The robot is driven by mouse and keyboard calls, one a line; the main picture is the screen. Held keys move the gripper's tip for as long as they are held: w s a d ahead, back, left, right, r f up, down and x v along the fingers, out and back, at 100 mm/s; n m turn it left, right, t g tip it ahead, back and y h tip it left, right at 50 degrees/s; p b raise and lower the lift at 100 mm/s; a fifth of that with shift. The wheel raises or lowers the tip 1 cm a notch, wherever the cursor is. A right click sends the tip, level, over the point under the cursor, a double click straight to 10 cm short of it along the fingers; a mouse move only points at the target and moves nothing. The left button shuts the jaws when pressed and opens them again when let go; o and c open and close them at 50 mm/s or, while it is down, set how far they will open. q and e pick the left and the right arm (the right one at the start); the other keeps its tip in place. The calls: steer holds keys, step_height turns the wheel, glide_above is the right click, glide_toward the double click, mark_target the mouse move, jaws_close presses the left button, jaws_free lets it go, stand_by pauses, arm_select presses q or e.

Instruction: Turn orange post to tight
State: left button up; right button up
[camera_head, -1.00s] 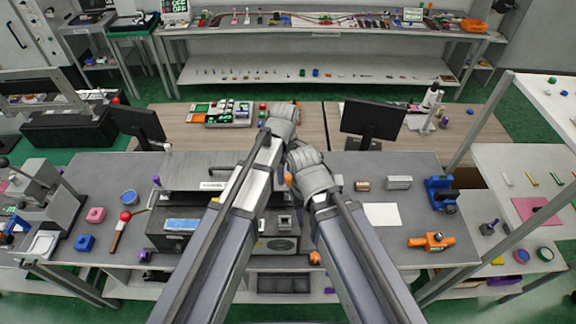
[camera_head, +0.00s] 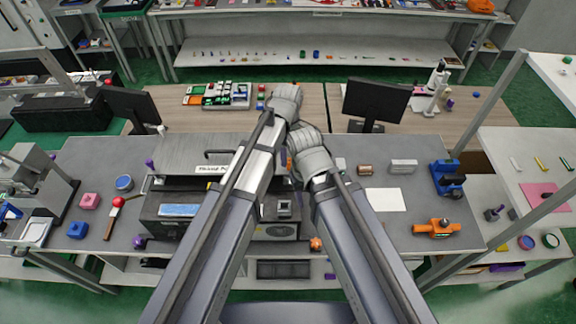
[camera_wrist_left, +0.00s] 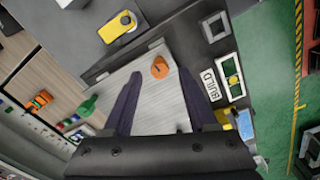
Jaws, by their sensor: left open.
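In the left wrist view an orange post (camera_wrist_left: 160,68) stands out from a pale grey plate (camera_wrist_left: 150,97). My left gripper (camera_wrist_left: 160,74) is open, its two dark fingers apart with the post between their tips in the picture. I cannot tell whether they touch it. In the head view a small bit of orange (camera_head: 290,164) shows between my two arms; my arms hide most of that spot. My right arm is in the head view, but its gripper cannot be made out. No tight marking is readable.
A dark box unit (camera_head: 165,207) is left of my arms. Two monitors (camera_head: 376,102) stand behind. A white sheet (camera_head: 385,199) lies right of my arms.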

mark_target(288, 169)
arm_select(q)
step_height(288, 169, down, 4)
steer(key=b, duration=0.3)
steer(key=shift+c, duration=0.2)
jaws_close()
stand_by(0.3)
